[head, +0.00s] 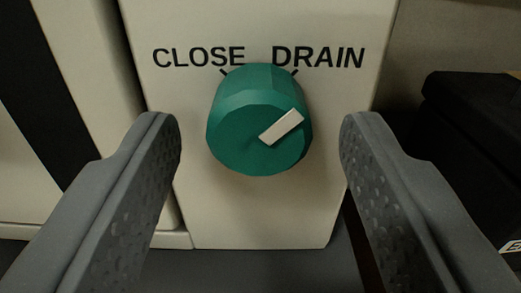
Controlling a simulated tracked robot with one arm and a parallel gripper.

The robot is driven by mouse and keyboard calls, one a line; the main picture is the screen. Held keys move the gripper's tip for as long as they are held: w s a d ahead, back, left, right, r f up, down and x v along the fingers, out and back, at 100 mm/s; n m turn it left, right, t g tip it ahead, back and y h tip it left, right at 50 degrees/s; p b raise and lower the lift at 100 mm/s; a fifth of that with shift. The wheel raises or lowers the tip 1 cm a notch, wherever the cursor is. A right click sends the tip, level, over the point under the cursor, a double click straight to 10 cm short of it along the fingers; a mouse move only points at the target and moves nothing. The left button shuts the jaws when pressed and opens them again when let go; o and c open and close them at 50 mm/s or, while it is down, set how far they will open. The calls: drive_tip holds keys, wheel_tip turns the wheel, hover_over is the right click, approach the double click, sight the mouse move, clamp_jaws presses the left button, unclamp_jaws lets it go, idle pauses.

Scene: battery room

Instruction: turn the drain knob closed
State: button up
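A green faceted knob (235,138) sits on the front of a cream panel (260,212) in the middle of the head view. A white pointer bar (281,127) on its face slants up to the right, toward the DRAIN label (318,57). The CLOSE label (198,57) is at the upper left, and a short black tick mark stands by each label. My gripper (260,138) is open, with one grey finger on each side of the knob. Gaps show between both fingers and the knob, and I see no contact.
A black box-like object (465,135) stands to the right of the panel, behind my right finger. A cream surface with a black vertical stripe (65,85) is at the left. A dark grey surface (270,272) lies below the panel.

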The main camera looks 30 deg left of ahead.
drive_tip(key=c, duration=0.9)
drive_tip(key=shift+o, duration=0.2)
drive_tip(key=shift+n, duration=0.4)
drive_tip(key=n, duration=0.3)
drive_tip(key=shift+r+n, duration=0.1)
drive_tip(key=shift+n, duration=0.3)
drive_tip(key=n, duration=0.4)
drive_tip(key=shift+r+n, duration=0.1)
drive_tip(key=shift+n, duration=0.2)
drive_tip(key=n+p, duration=0.1)
drive_tip(key=n, duration=0.3)
drive_tip(key=shift+n, duration=0.3)
drive_tip(key=shift+s+a+n+p, duration=0.15)
drive_tip(key=shift+n+p, duration=0.6)
drive_tip(key=shift+n, duration=1.45)
